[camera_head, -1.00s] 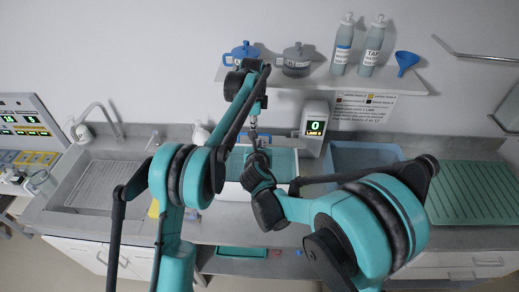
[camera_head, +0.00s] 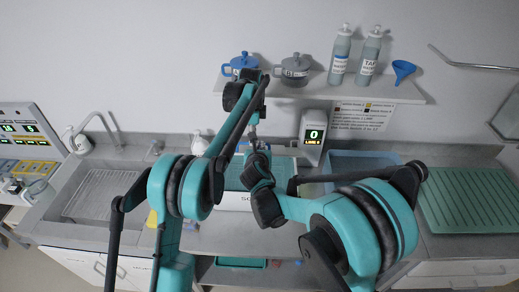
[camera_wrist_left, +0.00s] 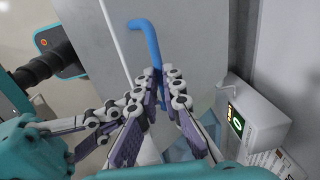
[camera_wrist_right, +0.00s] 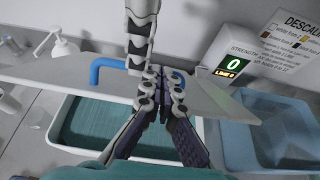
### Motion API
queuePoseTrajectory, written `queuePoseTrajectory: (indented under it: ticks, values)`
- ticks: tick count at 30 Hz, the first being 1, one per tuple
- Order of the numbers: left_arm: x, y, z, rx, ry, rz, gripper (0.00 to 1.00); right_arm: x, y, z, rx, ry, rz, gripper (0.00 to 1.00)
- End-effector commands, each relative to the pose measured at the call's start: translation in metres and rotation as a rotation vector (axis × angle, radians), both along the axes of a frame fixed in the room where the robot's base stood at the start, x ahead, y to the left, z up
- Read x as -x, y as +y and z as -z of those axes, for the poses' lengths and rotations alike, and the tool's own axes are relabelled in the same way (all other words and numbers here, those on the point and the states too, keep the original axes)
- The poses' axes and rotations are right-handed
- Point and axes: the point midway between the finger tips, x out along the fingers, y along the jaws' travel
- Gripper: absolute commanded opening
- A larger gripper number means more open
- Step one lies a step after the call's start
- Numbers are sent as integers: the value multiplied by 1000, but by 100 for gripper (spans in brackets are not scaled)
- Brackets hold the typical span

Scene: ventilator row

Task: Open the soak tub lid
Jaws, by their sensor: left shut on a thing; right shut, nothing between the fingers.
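The soak tub (camera_head: 236,202) stands open at the middle of the counter, its teal inside showing in the right wrist view (camera_wrist_right: 85,122). The lid (camera_wrist_right: 60,74) is a pale panel raised above the tub, with a bent blue handle (camera_wrist_left: 148,38). My left gripper (camera_wrist_left: 160,82) is shut on this handle; in the head view it is small and partly hidden (camera_head: 253,132). My right gripper (camera_wrist_right: 163,78) is shut and empty close by the lid and just below the left fingers. I cannot tell if it touches the lid. In the head view it is over the tub (camera_head: 256,152).
A strength display (camera_head: 313,132) stands right of the tub, near a blue basin (camera_head: 375,160) and a teal draining mat (camera_head: 462,198). A sink (camera_head: 95,195) is at left. A shelf (camera_head: 330,92) with pots and bottles hangs above the arms.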

Motion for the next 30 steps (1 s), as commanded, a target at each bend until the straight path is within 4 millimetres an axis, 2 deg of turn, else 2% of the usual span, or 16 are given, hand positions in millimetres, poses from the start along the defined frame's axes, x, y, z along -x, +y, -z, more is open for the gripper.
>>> queuePoseTrajectory:
  ticks: [1, 3, 23, 26, 30]
  values:
    - [-5, 1, 4, 0, -15, -2, 12, 0, 0, 1, 0, 0, 0, 0]
    - [-5, 1, 4, 0, -14, -2, 31, 0, 0, 1, 0, 0, 0, 0]
    - [-4, 0, 1, 2, -13, -1, 31, 0, 0, 0, 0, 0, 0, 0]
    - [-3, 0, -4, 2, -12, -1, 31, 0, 0, 1, -1, 1, 0, 0]
    - [-1, 0, -21, 2, -11, -1, 31, 0, 0, 0, -1, 0, 0, 0]
